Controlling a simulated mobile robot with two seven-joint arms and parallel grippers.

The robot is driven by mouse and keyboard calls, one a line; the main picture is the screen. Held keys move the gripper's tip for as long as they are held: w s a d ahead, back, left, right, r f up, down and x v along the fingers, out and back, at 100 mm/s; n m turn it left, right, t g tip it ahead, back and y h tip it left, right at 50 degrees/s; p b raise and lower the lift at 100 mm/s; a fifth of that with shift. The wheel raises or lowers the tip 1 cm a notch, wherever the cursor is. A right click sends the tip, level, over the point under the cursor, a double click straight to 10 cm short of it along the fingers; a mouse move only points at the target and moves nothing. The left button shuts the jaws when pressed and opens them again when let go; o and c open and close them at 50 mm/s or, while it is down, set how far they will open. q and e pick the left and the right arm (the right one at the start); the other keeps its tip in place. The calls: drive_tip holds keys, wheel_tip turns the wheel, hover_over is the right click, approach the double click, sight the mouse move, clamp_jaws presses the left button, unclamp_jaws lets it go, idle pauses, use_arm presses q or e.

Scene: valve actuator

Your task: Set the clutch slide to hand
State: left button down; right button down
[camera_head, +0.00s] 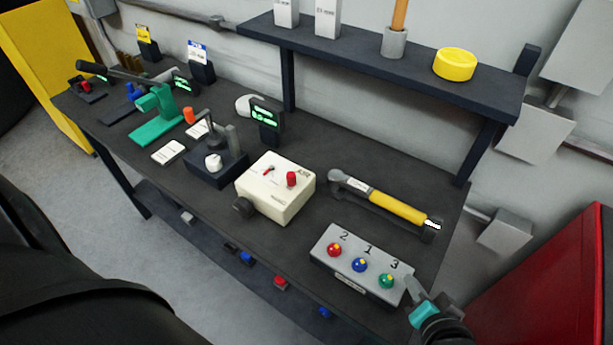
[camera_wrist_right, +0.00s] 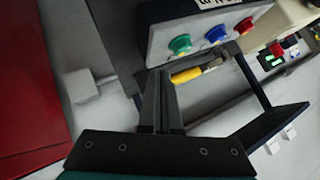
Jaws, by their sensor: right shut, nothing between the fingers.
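No label I can read names the clutch slide, so I cannot tell which part it is. A dark block (camera_head: 215,172) with a grey lever, a post and a white knob stands mid-bench. Beside it is a cream box (camera_head: 262,200) with a small red lever, a red knob and a dark knob on its front side. My right gripper (camera_head: 409,285) is shut and empty at the right end of the grey button box (camera_head: 327,253), near the green button (camera_head: 386,281). In the right wrist view its fingers (camera_wrist_right: 163,75) are together, below the green button (camera_wrist_right: 180,45).
A yellow-handled tool (camera_head: 395,207) lies behind the button box. A green press-like device (camera_head: 157,118) and small displays stand to the left. A shelf (camera_head: 400,75) overhangs the back. A red cabinet (camera_head: 550,285) stands right. Bare bench shows right of the cream box.

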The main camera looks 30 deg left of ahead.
sight(291, 180)
drive_tip(key=w+a+y, duration=0.1)
drive_tip(key=a+m+t+y, duration=0.1)
drive_tip(key=a, duration=0.1)
drive_tip(key=w+a+y, duration=0.1)
drive_tip(key=a, duration=0.1)
drive_tip(key=shift+w+a+r+m+t, duration=0.2)
drive_tip(key=shift+w+r+m+t, duration=0.1)
drive_tip(key=shift+m, duration=0.1)
drive_tip(key=a+m+y, duration=0.1)
drive_tip(key=a+y, duration=0.2)
drive_tip(key=shift+a+r+m+t+y, duration=0.1)
drive_tip(key=shift+r+m+t+y, duration=0.1)
drive_tip(key=shift+m+t+y, duration=0.15)
drive_tip(key=shift+s+a+m+y, duration=0.2)
drive_tip(key=shift+a+m+y, duration=0.05)
drive_tip(key=shift+y, duration=0.3)
drive_tip(key=shift+s+r+m+g+y, duration=0.2)
drive_tip(key=shift+s+m+g+y, duration=0.3)
drive_tip(key=shift+y, duration=0.7)
drive_tip(key=b+x, duration=1.1)
drive_tip(key=x, duration=0.8)
drive_tip(key=shift+w+a+f, duration=0.15)
drive_tip(key=shift+w+f, duration=0.05)
drive_tip(key=a, duration=0.1)
drive_tip(key=s+a+b, duration=0.1)
drive_tip(key=shift+s+a+r, duration=0.1)
drive_tip(key=shift+s+a, duration=0.2)
drive_tip(key=shift+s, duration=0.05)
drive_tip(key=shift+s+a+b, duration=0.35)
drive_tip(key=shift+a, duration=0.05)
